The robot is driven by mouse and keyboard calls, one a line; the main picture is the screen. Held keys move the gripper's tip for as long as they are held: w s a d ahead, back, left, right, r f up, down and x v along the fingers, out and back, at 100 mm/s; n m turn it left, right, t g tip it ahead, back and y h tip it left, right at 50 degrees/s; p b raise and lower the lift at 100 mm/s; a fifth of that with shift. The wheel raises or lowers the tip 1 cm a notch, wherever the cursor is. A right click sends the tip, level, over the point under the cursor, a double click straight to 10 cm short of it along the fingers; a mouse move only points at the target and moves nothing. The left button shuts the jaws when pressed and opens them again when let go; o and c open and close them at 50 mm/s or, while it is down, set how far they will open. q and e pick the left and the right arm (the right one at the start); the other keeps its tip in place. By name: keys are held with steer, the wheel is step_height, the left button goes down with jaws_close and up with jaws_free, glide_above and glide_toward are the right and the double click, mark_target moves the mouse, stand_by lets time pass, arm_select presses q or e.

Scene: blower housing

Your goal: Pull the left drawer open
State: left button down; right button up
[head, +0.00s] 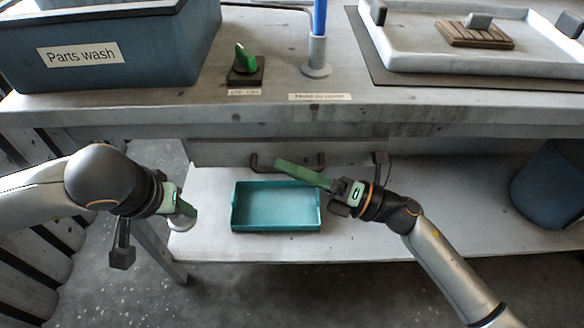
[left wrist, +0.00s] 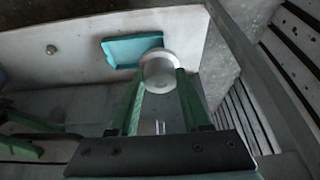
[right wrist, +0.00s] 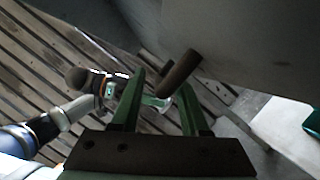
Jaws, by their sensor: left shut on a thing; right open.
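The drawer front (head: 225,153) is under the worktop, with a dark bar handle (head: 260,163). The drawer looks closed. My right gripper (head: 280,164) is open, its green fingers at the handle in the head view. In the right wrist view the dark handle (right wrist: 180,72) lies just past and partly between the open fingertips (right wrist: 162,80); I cannot tell whether they touch. My left gripper (head: 188,208) is left of the drawer and low, shut on a pale round piece (left wrist: 160,72), which shows partly below the fingers in the head view (head: 181,223).
A teal tray (head: 235,222) sits on the lower shelf (head: 370,240). A blue bin (head: 550,185) stands at its right. On the worktop are a Parts wash tub (head: 130,58), a green switch (head: 245,60), a blue rod in a holder (head: 317,60) and a white tray (head: 460,62).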

steer(key=shift+c, duration=0.2)
jaws_close()
stand_by(1.1)
